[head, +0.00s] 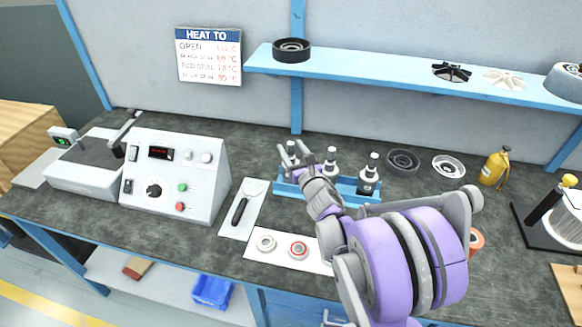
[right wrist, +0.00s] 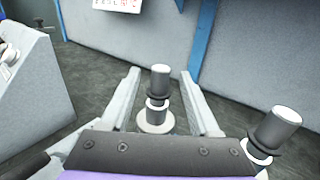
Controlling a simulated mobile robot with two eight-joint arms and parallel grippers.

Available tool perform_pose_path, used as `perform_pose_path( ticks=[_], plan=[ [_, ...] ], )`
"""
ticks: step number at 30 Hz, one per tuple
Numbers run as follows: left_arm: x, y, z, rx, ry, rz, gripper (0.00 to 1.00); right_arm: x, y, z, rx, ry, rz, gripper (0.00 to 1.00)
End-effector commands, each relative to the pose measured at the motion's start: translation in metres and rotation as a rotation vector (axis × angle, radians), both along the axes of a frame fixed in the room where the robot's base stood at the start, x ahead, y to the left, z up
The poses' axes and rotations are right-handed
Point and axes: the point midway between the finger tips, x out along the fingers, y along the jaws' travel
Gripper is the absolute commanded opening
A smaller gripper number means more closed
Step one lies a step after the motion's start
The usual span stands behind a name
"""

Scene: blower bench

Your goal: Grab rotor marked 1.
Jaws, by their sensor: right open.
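Several upright pieces with dark caps and pale collars stand in a blue rack (head: 367,200) at the middle of the bench. No number can be read on any of them, so I cannot tell which is the rotor marked 1. My right gripper (head: 294,152) is open at the rack's left end. In the right wrist view, the left-end piece (right wrist: 160,80) stands upright between the open fingers, with a gap on both sides. Another capped piece (right wrist: 276,130) stands to the right of the fingers. My right arm hides part of the rack in the head view. My left gripper is not in view.
A control box (head: 175,175) stands to the left. A white sheet with a dark-handled tool (head: 240,208) and a white mat with rings (head: 282,258) lie in front. Dark and white rings and a yellow bottle (head: 495,168) stand to the right. A blue shelf (head: 400,78) is above.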

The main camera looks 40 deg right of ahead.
Motion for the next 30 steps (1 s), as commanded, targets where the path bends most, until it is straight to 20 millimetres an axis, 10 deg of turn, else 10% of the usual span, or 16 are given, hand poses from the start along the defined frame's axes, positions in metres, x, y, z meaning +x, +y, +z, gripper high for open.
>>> perform_pose_path(
  ticks=[16, 26, 30],
  plan=[
    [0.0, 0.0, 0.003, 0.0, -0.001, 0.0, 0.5, 0.039, -0.012, -0.002, 0.001, 0.0, -0.001, 0.62],
    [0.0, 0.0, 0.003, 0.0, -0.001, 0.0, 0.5, 0.039, -0.012, -0.002, 0.001, 0.0, -0.001, 0.03],
    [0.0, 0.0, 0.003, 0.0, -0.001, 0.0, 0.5, 0.038, -0.012, -0.002, 0.001, 0.0, -0.001, 0.0]
  ],
)
